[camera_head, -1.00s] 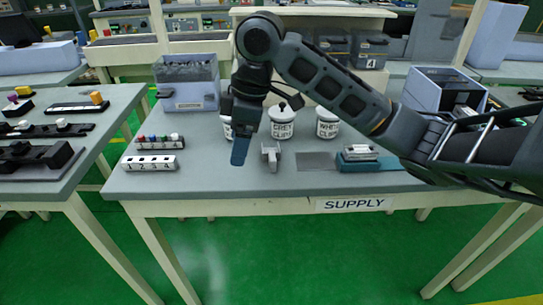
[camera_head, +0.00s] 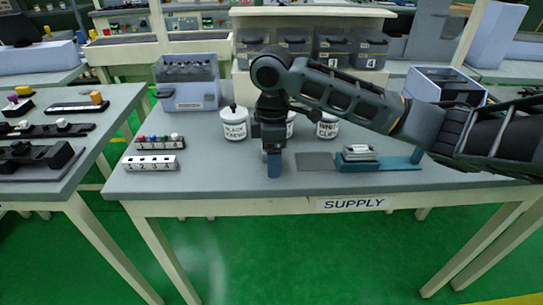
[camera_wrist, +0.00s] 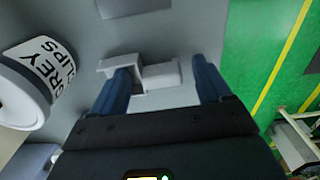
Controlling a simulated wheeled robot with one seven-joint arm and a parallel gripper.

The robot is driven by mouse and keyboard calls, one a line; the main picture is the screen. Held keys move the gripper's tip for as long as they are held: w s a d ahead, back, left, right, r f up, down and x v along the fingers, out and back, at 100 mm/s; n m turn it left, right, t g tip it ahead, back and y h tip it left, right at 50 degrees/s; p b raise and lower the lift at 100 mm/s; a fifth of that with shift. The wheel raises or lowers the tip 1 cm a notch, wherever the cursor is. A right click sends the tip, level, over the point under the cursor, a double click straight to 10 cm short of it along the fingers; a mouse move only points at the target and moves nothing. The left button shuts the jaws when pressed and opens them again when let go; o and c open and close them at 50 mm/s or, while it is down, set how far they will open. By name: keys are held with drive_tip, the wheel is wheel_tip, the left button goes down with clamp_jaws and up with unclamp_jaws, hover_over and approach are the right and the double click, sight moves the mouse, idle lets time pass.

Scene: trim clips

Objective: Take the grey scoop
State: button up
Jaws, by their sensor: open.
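The grey scoop (camera_wrist: 162,75) lies on the table, seen in the wrist view just ahead of my gripper. My gripper (camera_wrist: 163,72) is open, with its two blue fingers apart. The scoop shows between the fingertips, closer to the left finger, which overlaps its left part in the picture. I cannot tell whether the finger touches it. In the head view my gripper (camera_head: 274,164) points down over the table's middle and hides most of the scoop. The grey clips jar (camera_wrist: 28,85) stands left of the scoop in the wrist view.
The black-labelled jar (camera_head: 235,125) and the white clips jar (camera_head: 327,124) stand either side of my gripper. A teal fixture (camera_head: 395,163) lies to the right, beside a flat dark grey pad (camera_head: 316,161). A numbered white block (camera_head: 150,163) lies left. The table's front edge is near.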

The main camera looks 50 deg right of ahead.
drive_tip(key=shift+c, duration=0.3)
drive_tip(key=c, duration=1)
drive_tip(key=shift+c, duration=0.5)
